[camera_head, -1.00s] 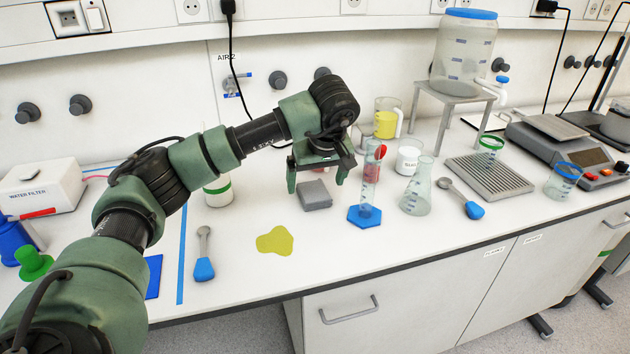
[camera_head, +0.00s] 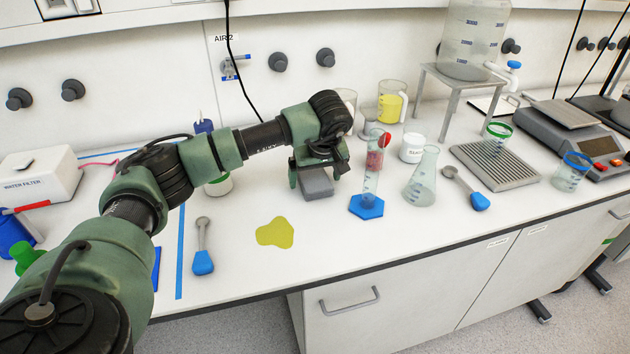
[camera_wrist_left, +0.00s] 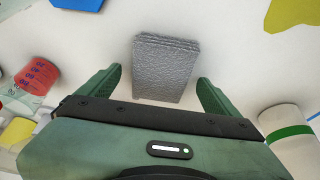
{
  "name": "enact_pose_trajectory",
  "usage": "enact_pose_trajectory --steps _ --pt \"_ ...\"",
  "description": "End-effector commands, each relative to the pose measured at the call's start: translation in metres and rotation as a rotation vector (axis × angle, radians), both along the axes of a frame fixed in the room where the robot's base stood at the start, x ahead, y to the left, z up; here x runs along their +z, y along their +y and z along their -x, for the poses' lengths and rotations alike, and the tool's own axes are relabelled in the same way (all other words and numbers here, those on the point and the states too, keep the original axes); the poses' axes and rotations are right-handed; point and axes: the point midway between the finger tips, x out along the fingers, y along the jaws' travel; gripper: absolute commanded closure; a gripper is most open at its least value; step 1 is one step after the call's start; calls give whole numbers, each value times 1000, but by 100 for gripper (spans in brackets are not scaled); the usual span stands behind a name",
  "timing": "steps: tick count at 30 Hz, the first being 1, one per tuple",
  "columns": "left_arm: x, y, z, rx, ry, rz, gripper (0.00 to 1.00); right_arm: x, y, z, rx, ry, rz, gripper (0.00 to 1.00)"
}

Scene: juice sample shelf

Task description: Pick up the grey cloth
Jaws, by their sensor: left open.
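The grey cloth (camera_head: 317,184) is a small folded block lying on the white bench. In the left wrist view the cloth (camera_wrist_left: 165,68) shows its rough top, between the two finger lines and reaching beyond the fingertips. My left gripper (camera_head: 315,180) is open right above the cloth, one finger to each side. In the left wrist view the open gripper (camera_wrist_left: 158,85) has a visible gap between each finger and the cloth. The gripper hides the cloth's back part in the head view. My right gripper does not show.
A blue-based measuring cylinder (camera_head: 368,190) with red liquid stands close right of the gripper. A yellow spill (camera_head: 275,233) lies in front, and a green-banded white container (camera_head: 219,187) is to the left. A conical flask (camera_head: 422,180) stands farther right. The front bench is mostly clear.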

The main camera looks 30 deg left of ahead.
Motion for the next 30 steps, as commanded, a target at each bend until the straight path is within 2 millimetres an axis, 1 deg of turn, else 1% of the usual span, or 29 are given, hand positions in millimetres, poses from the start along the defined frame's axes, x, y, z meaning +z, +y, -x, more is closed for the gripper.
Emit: enact_pose_trajectory --steps 3,14,27,28,29,30 --pt "0 0 0 0 0 0 7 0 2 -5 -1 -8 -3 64" --pt "-2 0 0 1 0 0 7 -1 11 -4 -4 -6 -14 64" --pt "-5 0 0 1 0 0 7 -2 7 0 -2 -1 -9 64" --pt "-5 0 0 1 0 0 13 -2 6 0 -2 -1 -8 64" --pt "-5 0 0 1 0 0 21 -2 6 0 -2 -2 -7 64" --pt "-5 0 0 1 0 0 32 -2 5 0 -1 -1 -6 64"
